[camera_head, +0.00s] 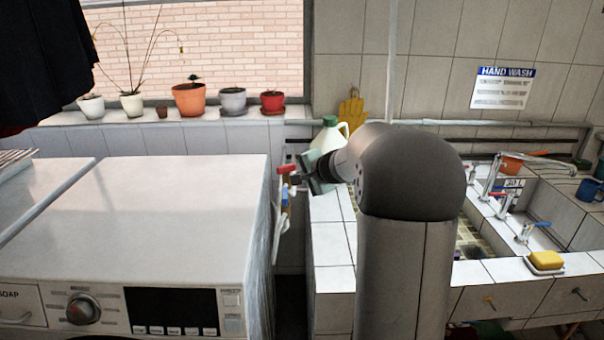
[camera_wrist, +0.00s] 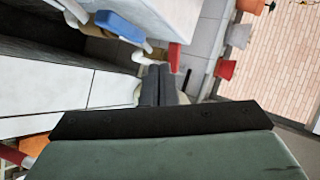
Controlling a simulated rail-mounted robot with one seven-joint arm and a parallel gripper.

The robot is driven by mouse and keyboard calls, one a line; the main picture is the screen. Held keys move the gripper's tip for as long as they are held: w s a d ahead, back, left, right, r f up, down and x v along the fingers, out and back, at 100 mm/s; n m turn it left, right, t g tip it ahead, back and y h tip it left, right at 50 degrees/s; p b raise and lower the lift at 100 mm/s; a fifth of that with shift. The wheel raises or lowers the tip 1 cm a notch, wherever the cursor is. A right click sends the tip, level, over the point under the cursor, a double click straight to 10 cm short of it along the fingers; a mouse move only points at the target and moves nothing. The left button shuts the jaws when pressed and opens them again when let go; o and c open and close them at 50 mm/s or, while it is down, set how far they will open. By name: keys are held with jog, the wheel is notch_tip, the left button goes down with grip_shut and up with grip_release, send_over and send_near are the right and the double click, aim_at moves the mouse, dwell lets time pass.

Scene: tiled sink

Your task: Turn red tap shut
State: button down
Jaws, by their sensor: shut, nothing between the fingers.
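The red tap handle (camera_head: 288,169) is on the wall pipe just right of the white washing machine, above a blue tap handle (camera_head: 284,192). My gripper (camera_head: 296,179) is close beside the red handle in the head view, at the end of my arm, which comes in from the right. In the wrist view, my fingers (camera_wrist: 158,72) are shut together with nothing between them. The red handle (camera_wrist: 174,56) shows just past the fingertips, slightly right; I cannot tell whether they touch. The blue handle (camera_wrist: 120,25) is farther up and left.
The washing machine (camera_head: 150,215) is left of the taps, with a narrow gap before the tiled sink counter (camera_head: 333,245). A white jug (camera_head: 328,136) stands behind my gripper. Potted plants line the sill, including a red pot (camera_head: 272,100). My arm hides part of the sink.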

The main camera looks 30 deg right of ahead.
jog(key=d+m, duration=0.2)
jog(key=p, duration=0.3)
send_near(283, 171)
notch_tip(283, 171, down, 3)
jog(key=shift+h, duration=0.3)
jog(key=w+p, duration=0.1)
jog(key=w, duration=0.1)
jog(key=w+a+p, duration=0.1)
jog(key=w, duration=0.1)
jog(key=shift+w+r, duration=0.1)
jog(key=shift+w, duration=0.55)
jog(key=shift+d+f, duration=0.15)
jog(key=shift+f, duration=0.15)
